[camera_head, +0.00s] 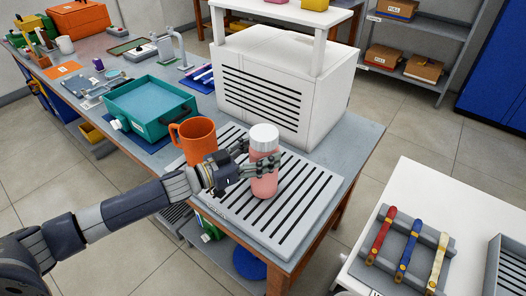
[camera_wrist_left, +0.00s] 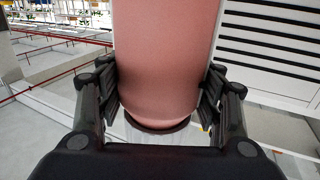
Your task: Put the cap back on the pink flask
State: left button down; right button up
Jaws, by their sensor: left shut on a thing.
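The pink flask (camera_head: 264,183) is upright above the slatted grey rack at the table's near corner. A white cap-like top (camera_head: 264,136) shows at its upper end; I cannot tell whether it is fastened. My left gripper (camera_head: 262,166) is shut on the flask's pink body, with a finger on each side. I cannot tell whether the base touches the rack. My right gripper is not in view.
An orange mug (camera_head: 197,139) stands just left of the flask, close to my left gripper. A white slotted box (camera_head: 262,95) stands behind. The slatted rack (camera_head: 300,205) is bare to the right. A teal tray (camera_head: 150,126) lies farther left. A white table (camera_head: 470,205) stands apart at right.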

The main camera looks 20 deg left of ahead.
pick_arm(q)
jog(key=shift+f, duration=0.15)
jog(key=shift+c, duration=2.3)
grip_release()
jog(key=shift+a, duration=0.1)
jog(key=b+v, duration=0.1)
jog(key=v, duration=1)
jog(key=shift+s+a, duration=0.25)
jog(key=shift+s, duration=0.1)
